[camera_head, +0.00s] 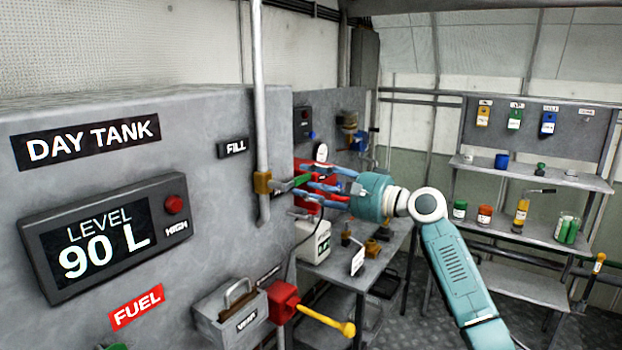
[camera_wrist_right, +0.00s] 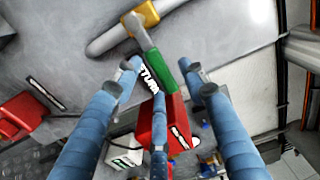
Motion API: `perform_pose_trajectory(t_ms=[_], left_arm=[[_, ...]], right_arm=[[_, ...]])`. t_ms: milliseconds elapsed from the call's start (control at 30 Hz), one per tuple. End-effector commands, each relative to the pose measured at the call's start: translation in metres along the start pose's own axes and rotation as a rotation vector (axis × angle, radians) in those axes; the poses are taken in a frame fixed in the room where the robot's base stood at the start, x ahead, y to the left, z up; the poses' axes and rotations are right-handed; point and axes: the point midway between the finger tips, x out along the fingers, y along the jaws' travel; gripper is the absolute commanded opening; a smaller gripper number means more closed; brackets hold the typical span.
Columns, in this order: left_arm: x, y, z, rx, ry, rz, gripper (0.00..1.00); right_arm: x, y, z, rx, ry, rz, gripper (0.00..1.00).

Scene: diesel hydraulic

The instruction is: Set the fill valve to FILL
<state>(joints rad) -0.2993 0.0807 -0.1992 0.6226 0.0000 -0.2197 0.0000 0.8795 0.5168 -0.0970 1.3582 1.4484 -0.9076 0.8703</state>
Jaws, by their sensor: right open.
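The fill valve is a brass body (camera_head: 262,183) on a grey vertical pipe on the day tank's side, below the FILL label (camera_head: 236,148). Its lever has a green grip (camera_head: 301,180) and sticks out to the right of the pipe. In the right wrist view the brass body (camera_wrist_right: 140,18) is at the top and the green grip (camera_wrist_right: 168,68) runs down beside a partly hidden label reading "TURN" (camera_wrist_right: 150,78). My right gripper (camera_head: 308,190) is open, its blue fingers spread on either side of the green grip; contact cannot be told. My left gripper is out of view.
The day tank (camera_head: 200,200) fills the left, its display (camera_head: 105,235) reading 90 L. Below the valve are a grey box (camera_head: 230,312) and a red fitting with a yellow handle (camera_head: 325,321). A bench (camera_head: 345,268) with a white jug (camera_head: 313,240) stands behind; shelves are at right.

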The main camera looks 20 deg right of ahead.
Motion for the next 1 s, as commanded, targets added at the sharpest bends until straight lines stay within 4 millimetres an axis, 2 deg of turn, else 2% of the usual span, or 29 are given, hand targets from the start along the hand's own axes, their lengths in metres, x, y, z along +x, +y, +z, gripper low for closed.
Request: perform_pose_trajectory(t_ms=[267,300,500,1000], left_arm=[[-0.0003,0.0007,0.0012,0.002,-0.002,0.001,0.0],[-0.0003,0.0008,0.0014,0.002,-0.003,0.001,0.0],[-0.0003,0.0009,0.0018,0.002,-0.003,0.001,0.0],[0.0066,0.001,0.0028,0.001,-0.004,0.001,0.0]], right_arm=[[0.0022,0.0006,-0.0001,0.0,0.0,0.0,0.42],[0.0021,0.0006,0.0,0.0,0.0,0.0,0.38],[0.0019,0.0007,-0.0001,0.0,0.0,0.001,0.0],[0.0018,-0.0028,0.0,-0.073,-0.001,0.001,0.0]])
